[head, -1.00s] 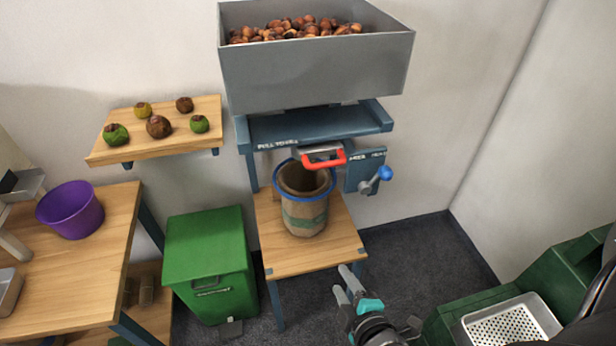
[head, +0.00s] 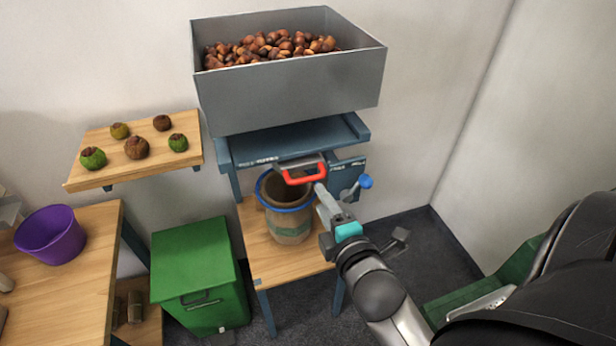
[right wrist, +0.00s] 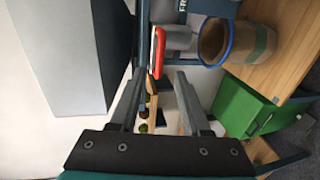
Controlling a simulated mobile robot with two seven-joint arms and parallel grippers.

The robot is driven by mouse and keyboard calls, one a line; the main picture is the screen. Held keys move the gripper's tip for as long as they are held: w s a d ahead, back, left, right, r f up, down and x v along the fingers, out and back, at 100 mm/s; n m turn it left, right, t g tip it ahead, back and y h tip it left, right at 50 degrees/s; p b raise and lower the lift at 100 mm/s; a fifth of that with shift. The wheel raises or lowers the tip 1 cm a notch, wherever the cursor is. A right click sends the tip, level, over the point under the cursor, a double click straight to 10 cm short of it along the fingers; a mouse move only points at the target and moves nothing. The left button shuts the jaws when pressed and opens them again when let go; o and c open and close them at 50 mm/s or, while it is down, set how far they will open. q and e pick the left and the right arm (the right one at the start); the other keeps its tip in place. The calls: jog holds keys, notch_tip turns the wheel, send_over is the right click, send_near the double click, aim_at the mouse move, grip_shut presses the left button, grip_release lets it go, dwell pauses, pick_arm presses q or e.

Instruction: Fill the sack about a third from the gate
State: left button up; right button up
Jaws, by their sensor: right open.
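The grey hopper (head: 290,98), full of brown chestnuts (head: 270,46), sits on a blue stand. Under it is the gate with a red handle (head: 305,177), also in the right wrist view (right wrist: 158,52). The brown sack (head: 290,228) hangs open in a blue ring below the gate, upright on a wooden shelf; it also shows in the right wrist view (right wrist: 258,42). Its inside is dark, so its fill is unclear. My right gripper (head: 323,195) is open and empty, just in front of the red handle; the handle lies just beyond its fingertips (right wrist: 160,82). My left gripper is out of view.
A blue-knobbed lever (head: 365,181) sticks out right of the gate. A green bin (head: 193,265) stands left of the sack stand. A wall shelf (head: 90,172) holds several husked fruits. A purple bowl (head: 52,238) stands on the left table.

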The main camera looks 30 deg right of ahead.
aim_at(309, 181)
jog(key=x, duration=0.9)
jog(key=shift+w+f, duration=0.15)
jog(key=shift+w, duration=0.05)
grip_shut()
dwell(1.2)
